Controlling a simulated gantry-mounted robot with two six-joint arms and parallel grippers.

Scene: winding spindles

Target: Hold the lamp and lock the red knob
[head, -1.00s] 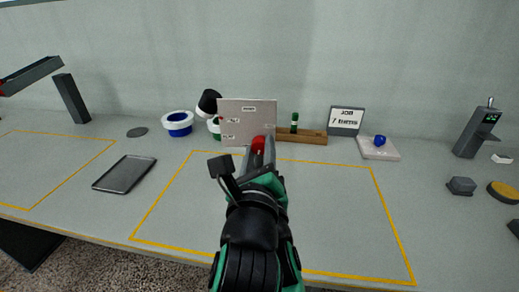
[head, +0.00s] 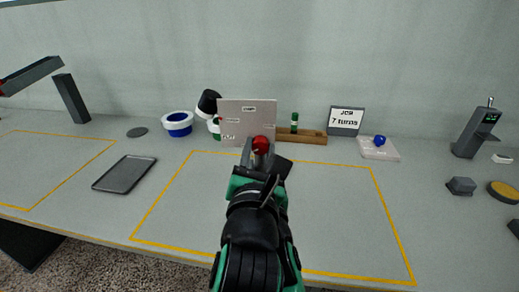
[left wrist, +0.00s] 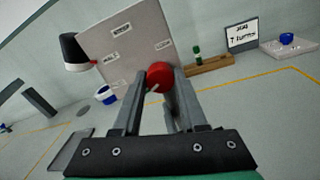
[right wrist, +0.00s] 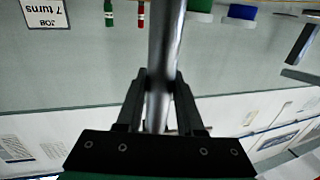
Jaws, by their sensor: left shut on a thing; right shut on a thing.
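The red knob (head: 260,146) sits in front of a pale upright panel (head: 232,112) with small labels. My left gripper (head: 258,155) is shut on the knob, which also shows between its fingers in the left wrist view (left wrist: 159,77). A black and white rounded head (head: 208,102), perhaps the lamp, shows beside the panel's upper left edge, partly hidden. In the right wrist view my right gripper (right wrist: 158,85) is shut on a smooth grey metal rod (right wrist: 164,45); what the rod belongs to is unclear. I cannot make out the right gripper in the head view.
A wooden rack (head: 310,138) with a green piece and a sign (head: 346,120) reading "7 turns" stand right of the panel. A white plate (head: 372,154) bears a blue knob. A blue-white ring (head: 178,123) and dark tray (head: 125,173) lie left. The yellow-outlined area right is clear.

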